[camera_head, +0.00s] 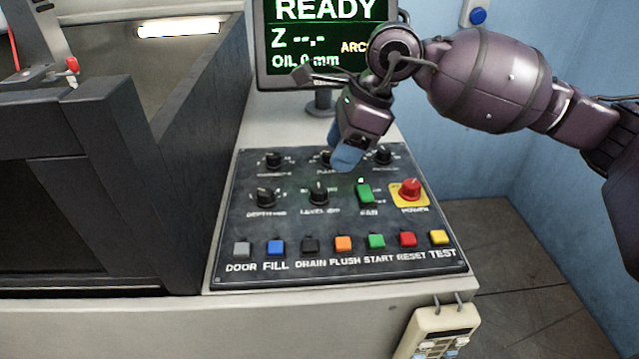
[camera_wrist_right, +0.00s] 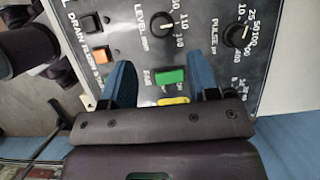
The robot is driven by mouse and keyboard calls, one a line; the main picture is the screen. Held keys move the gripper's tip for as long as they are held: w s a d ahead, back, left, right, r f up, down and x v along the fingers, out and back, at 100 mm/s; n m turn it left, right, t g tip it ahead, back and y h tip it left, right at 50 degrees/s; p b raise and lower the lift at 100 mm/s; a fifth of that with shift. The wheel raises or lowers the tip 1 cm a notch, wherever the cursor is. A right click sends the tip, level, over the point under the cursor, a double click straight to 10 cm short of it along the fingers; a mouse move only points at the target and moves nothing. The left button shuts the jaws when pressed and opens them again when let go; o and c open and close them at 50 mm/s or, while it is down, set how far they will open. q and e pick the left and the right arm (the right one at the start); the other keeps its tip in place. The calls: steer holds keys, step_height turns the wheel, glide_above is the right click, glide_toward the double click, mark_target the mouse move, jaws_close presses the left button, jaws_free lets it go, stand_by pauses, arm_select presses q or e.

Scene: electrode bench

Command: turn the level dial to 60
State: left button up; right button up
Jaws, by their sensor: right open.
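The level dial (camera_head: 318,192) is a small black knob on the dark control panel, in the middle row between the depth dial and the green fan switch. In the right wrist view the level dial (camera_wrist_right: 162,25) shows near the top, with printed numbers around it; its exact setting is too small to read. My right gripper (camera_head: 346,157) has blue fingertips and hangs over the panel's upper row, covering part of the pulse dial. In the wrist view my right gripper (camera_wrist_right: 161,76) is open and empty, its fingers apart from the level dial. My left gripper is in neither view.
Near the level dial are the depth dial (camera_head: 266,196), the green fan switch (camera_head: 364,193) and the red power knob (camera_head: 411,189). A row of coloured buttons (camera_head: 343,243) runs below. A monitor (camera_head: 322,42) reading READY stands behind. A dark tank wall (camera_head: 192,110) rises at the left.

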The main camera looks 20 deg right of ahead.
mark_target(320, 188)
steer(key=b+x, duration=0.1)
steer(key=x, duration=0.7)
steer(key=shift+w+a+f, duration=0.1)
steer(key=shift+f, duration=0.2)
steer(key=c, duration=0.9)
